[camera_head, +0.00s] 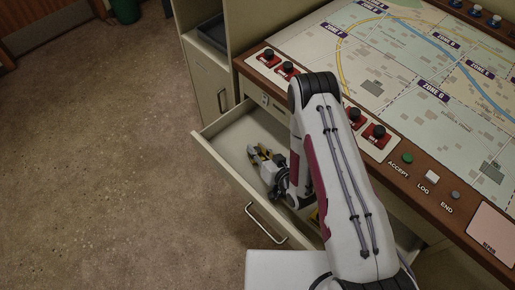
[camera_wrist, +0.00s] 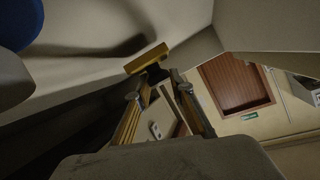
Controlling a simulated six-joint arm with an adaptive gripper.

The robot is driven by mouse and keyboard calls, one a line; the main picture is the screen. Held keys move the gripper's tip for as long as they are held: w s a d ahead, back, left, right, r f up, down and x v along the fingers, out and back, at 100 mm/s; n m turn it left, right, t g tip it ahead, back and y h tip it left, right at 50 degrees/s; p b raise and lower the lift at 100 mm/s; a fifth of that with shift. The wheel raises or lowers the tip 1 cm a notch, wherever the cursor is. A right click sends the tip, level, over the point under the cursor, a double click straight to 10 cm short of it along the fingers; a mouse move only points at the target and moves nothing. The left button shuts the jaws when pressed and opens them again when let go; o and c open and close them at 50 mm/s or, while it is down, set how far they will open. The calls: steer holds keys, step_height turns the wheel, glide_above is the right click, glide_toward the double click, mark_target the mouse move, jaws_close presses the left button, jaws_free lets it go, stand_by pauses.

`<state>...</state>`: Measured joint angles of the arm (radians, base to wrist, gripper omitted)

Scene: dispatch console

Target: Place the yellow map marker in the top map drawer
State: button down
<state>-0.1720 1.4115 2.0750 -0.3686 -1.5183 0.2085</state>
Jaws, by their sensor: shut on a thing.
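The top map drawer (camera_head: 232,183) is pulled open below the map console, and its pale inside shows to the left of my arm. My gripper (camera_head: 262,154) is over the open drawer, with its fingers pointing left. In the wrist view my gripper (camera_wrist: 156,84) is shut on the yellow map marker (camera_wrist: 147,59), whose yellow bar sits beyond the fingertips on a dark stem. In the head view I cannot tell the marker apart from the yellow-and-black fingers. My arm covers the right part of the drawer, and whether the marker touches it is unclear.
A green ACCEPT button (camera_head: 407,158) sits further right. A cabinet with a dark tray (camera_head: 213,32) stands behind the drawer. A small yellow patch (camera_head: 314,215) shows beside my arm.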

steer(key=c, duration=1.8)
jaws_free()
steer(key=shift+o, duration=0.2)
steer(key=shift+r, duration=0.15)
steer(key=shift+r, duration=0.4)
steer(key=v, duration=0.7)
steer(key=shift+s+r, duration=0.15)
steer(key=shift+s, duration=0.05)
steer(key=shift+w, duration=0.1)
